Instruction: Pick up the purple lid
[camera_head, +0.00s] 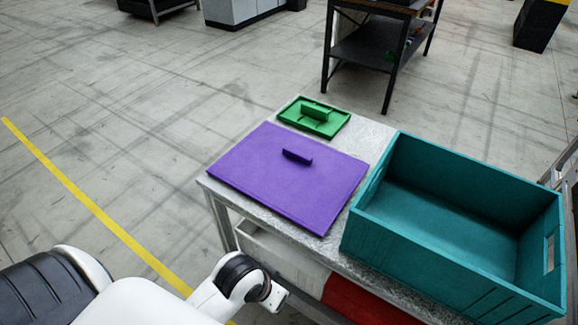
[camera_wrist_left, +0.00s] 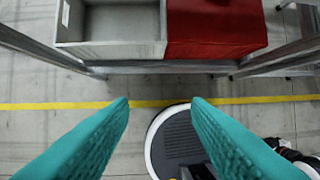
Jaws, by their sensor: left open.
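The purple lid (camera_head: 250,178) lies flat on the grey table (camera_head: 365,133), with a small upright purple handle (camera_head: 297,157) near its middle. It is not seen in the left wrist view. My left gripper (camera_wrist_left: 160,102) shows there as two teal fingers spread wide apart with nothing between them. In the head view my left arm reaches in at the bottom, below and in front of the table's near edge, clear of the lid; its fingers cannot be made out there. My right gripper is in neither view.
A teal open crate (camera_head: 450,190) stands on the table right of the purple lid. Under the tabletop are a grey bin (camera_wrist_left: 110,50) and a red bin (camera_wrist_left: 215,28). The floor left of the table is clear, with a yellow line (camera_head: 85,197).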

